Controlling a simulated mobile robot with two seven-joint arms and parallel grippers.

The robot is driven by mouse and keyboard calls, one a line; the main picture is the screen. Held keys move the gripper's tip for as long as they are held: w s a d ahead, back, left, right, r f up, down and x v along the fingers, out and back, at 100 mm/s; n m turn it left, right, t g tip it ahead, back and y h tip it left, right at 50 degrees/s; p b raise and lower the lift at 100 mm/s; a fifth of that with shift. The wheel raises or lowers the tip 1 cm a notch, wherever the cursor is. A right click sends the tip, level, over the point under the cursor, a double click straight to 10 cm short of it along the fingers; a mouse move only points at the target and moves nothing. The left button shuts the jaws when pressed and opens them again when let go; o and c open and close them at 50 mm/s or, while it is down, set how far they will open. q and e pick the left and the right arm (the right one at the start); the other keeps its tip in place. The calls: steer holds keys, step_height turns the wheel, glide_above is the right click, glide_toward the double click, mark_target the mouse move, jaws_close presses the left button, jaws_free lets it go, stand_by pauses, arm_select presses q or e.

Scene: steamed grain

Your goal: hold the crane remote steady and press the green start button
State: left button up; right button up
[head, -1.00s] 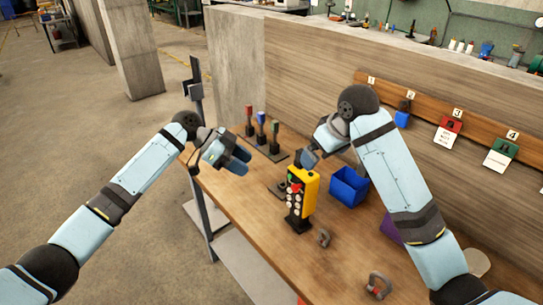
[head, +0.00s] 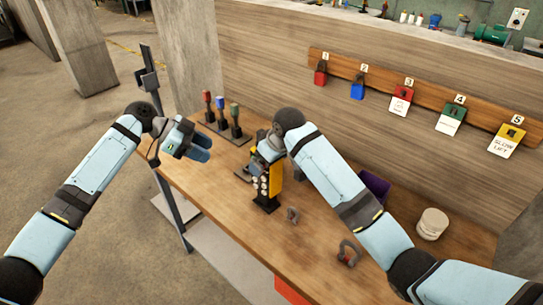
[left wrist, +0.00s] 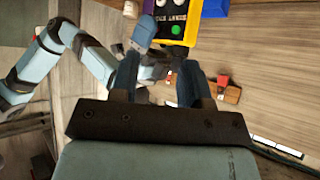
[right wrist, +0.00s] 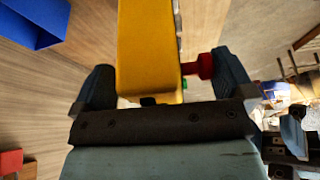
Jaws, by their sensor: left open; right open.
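The yellow crane remote (head: 275,182) stands upright on the table, its black button face turned to the left. My right gripper (head: 262,160) is at its top, partly hiding it. In the right wrist view, its open fingers are on either side of the yellow casing (right wrist: 150,50), with a red knob (right wrist: 199,66) between casing and right finger. The green button (left wrist: 176,29) shows at the top of the left wrist view; a bit of green also shows in the right wrist view (right wrist: 184,84). My left gripper (head: 200,148) is open and empty, left of the remote.
Red, blue and green-topped levers (head: 221,120) stand behind, between my grippers. A blue bin (right wrist: 30,25) is beside the remote. Two shackles (head: 348,254) lie on the table. A purple bin (head: 375,186) and pale tub (head: 432,224) are right. Padlocks and tags hang on a board (head: 385,85).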

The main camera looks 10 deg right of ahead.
steer(key=c, duration=1)
arm_select(q)
steer(key=shift+c, duration=0.6)
arm_select(e)
steer(key=shift+c, duration=1.3)
arm_select(q)
jaws_close()
